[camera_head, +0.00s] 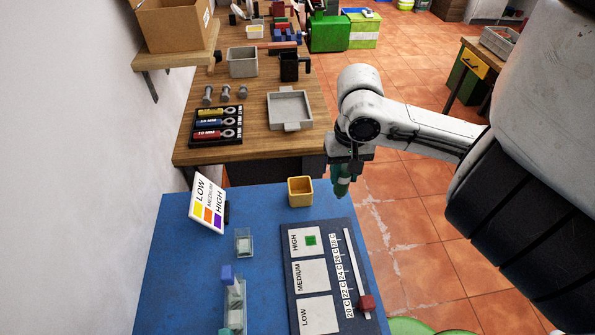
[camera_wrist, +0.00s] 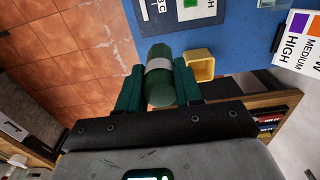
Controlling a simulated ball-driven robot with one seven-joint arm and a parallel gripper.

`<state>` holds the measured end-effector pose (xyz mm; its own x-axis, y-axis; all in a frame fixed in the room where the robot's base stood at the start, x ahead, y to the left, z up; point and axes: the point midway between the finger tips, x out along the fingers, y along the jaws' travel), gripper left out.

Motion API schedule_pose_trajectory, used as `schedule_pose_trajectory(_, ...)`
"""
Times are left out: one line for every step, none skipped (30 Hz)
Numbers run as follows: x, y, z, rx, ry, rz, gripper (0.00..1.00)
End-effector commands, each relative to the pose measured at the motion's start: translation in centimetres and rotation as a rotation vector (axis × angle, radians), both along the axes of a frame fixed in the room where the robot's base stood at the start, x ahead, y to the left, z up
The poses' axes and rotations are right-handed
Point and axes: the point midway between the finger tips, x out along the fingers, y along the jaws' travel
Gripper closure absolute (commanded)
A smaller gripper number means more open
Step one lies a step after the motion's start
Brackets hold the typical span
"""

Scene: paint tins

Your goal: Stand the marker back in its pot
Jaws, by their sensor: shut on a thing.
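The marker (camera_wrist: 159,66) is dark green with a pale grey band and sits between the two teal fingers of my gripper (camera_wrist: 159,88) in the wrist view. My gripper is shut on it. In the head view my gripper (camera_head: 341,180) is over the far right edge of the blue table, and the marker is hard to tell from the fingers there. The pot (camera_head: 300,191) is a small yellow square cup, open at the top, standing on the table left of my gripper. It also shows in the wrist view (camera_wrist: 200,65), just right of the fingers.
A dark panel (camera_head: 353,225) with HIGH, MEDIUM and LOW fields and a red-knobbed slider lies in front of the pot. A tilted label card (camera_head: 207,204) and small clear containers (camera_head: 244,242) stand to the left. A wooden bench (camera_head: 262,135) with tools and trays is behind.

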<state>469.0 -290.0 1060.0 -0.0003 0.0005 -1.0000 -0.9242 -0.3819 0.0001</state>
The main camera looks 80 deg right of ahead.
Motion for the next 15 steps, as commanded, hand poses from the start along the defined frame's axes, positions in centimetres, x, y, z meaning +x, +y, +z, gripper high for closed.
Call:
schedule_pose_trajectory(0.0, -0.1, -0.3, -0.001, 0.001, 0.000, 0.96)
schedule_pose_trajectory(0.0, -0.1, -0.4, -0.001, 0.001, 0.000, 0.96)
schedule_pose_trajectory(0.1, -0.3, -0.6, -0.001, 0.001, 0.000, 0.96)
schedule_pose_trajectory(0.1, -0.4, -0.8, -0.003, 0.001, -0.002, 0.96)
schedule_pose_trajectory(0.1, -0.5, -0.9, -0.003, 0.001, -0.003, 0.96)
schedule_pose_trajectory(0.2, -0.6, -1.1, -0.003, 0.001, -0.004, 0.96)
schedule_pose_trajectory(0.3, -0.7, -1.2, -0.002, 0.001, -0.004, 0.96)
schedule_pose_trajectory(0.3, -0.8, -1.3, -0.003, 0.002, -0.004, 0.96)
schedule_pose_trajectory(0.4, -0.9, -1.3, -0.002, 0.001, -0.005, 0.96)
schedule_pose_trajectory(0.5, -1.0, -1.4, -0.002, 0.001, -0.006, 0.96)
schedule_pose_trajectory(0.6, -1.1, -1.4, -0.002, 0.001, -0.006, 0.96)
schedule_pose_trajectory(0.7, -1.2, -1.5, -0.002, 0.001, -0.006, 0.96)
schedule_pose_trajectory(0.8, -1.2, -1.5, -0.001, 0.001, -0.005, 0.96)
schedule_pose_trajectory(0.9, -1.3, -1.5, -0.003, 0.001, -0.006, 0.96)
schedule_pose_trajectory(1.0, -1.3, -1.5, -0.002, 0.000, -0.006, 0.96)
